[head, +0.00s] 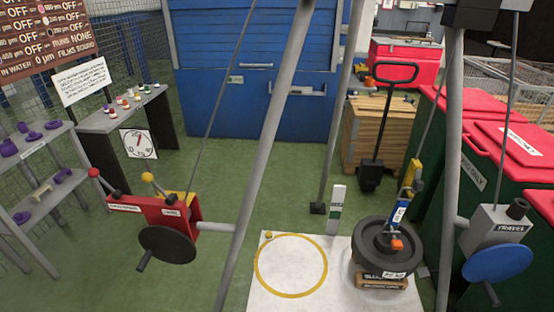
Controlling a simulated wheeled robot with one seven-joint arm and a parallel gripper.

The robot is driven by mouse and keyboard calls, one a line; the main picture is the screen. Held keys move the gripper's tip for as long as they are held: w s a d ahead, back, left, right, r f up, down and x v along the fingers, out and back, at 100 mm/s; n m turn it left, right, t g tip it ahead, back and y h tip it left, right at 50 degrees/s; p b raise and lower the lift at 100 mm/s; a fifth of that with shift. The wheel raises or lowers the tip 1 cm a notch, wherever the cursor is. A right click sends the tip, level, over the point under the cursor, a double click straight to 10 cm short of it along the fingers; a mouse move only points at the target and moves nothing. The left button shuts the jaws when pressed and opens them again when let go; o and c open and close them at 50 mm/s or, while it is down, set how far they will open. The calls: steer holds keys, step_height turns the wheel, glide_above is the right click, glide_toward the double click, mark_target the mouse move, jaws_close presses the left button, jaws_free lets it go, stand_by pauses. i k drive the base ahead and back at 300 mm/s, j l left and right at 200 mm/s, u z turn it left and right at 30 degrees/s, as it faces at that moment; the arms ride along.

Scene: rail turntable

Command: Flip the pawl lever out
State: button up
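A red winch box (182,212) is mounted on a grey leg at the left of the head view. It carries two small levers, one with a red knob (94,172) and one with a yellow knob (147,177). Both lean up and to the left. White labels (124,208) sit on the box, but they are too small to read surely, so I cannot tell which lever is the pawl lever. A dark crank wheel (168,244) with a handle is on the box's near side. My gripper is not in view.
Sloping grey legs (262,150) and thin cables cross the view. A grey box marked TRAVEL (497,230) with a blue wheel (497,263) is at right. A black weight (385,246) stands on a white plate beside a yellow ring (291,293). Shelves (32,165) stand left.

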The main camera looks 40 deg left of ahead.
mark_target(147, 178)
steer(key=u, duration=0.45)
steer(key=k+j+u, duration=0.1)
steer(key=u, duration=0.75)
steer(key=j+u, duration=0.1)
steer(key=u, duration=0.35)
steer(key=j+u, duration=0.1)
steer(key=u, duration=0.35)
